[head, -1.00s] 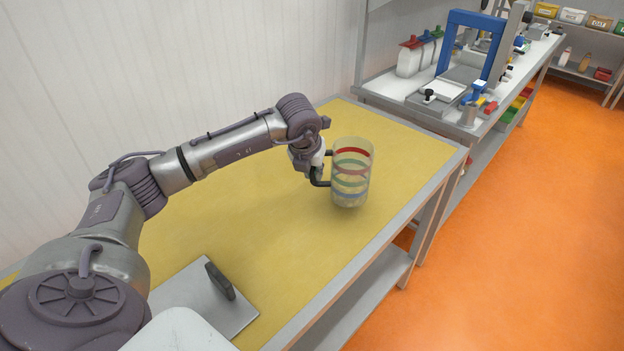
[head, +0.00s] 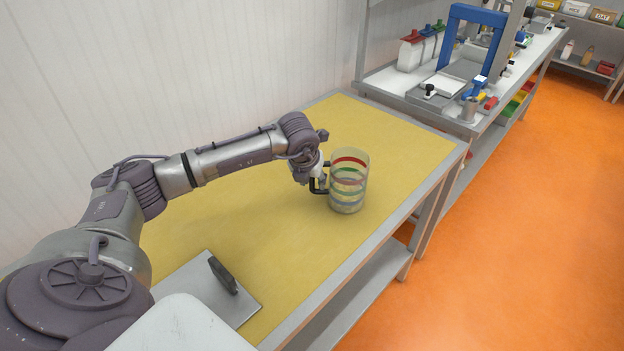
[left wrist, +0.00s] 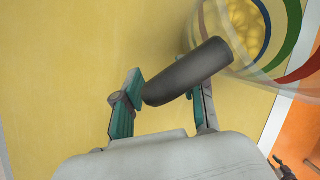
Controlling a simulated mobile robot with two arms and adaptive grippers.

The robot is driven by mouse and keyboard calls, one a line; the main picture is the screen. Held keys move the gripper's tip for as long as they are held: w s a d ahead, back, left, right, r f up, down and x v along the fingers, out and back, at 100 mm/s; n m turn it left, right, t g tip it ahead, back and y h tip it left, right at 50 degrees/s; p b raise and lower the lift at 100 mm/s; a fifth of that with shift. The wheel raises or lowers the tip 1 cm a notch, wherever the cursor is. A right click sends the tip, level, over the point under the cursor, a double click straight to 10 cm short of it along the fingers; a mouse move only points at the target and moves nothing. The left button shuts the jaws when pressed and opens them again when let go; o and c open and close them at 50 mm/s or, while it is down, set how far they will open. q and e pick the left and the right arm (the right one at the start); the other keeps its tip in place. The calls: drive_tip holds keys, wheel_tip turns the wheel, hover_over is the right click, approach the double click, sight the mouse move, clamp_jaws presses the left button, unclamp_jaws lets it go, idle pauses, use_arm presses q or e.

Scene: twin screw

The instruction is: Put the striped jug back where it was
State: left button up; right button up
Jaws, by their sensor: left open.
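The striped jug (head: 348,182) is clear, with red, green, purple and blue bands. It appears to stand upright on the yellow tabletop (head: 250,235), near the table's right side. In the left wrist view the jug (left wrist: 272,42) shows yellow contents, and its dark handle (left wrist: 190,72) lies by the fingers. My left gripper (head: 317,182) is at the handle, on the jug's left side. In the left wrist view its fingers (left wrist: 163,70) are apart, with the handle between or just over them; contact is unclear. My right gripper is not in view.
A grey plate with a dark handle (head: 222,275) lies on the near part of the table. A bench with a blue frame (head: 473,42) and white bottles (head: 410,54) stands beyond. The tabletop around the jug is clear; orange floor lies right.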

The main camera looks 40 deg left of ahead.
use_arm(q)
drive_tip(key=shift+s+r, duration=0.1)
drive_tip(key=shift+r, duration=0.15)
drive_tip(key=b+v, duration=0.3)
drive_tip(key=v, duration=0.8)
drive_tip(key=shift+r, duration=0.3)
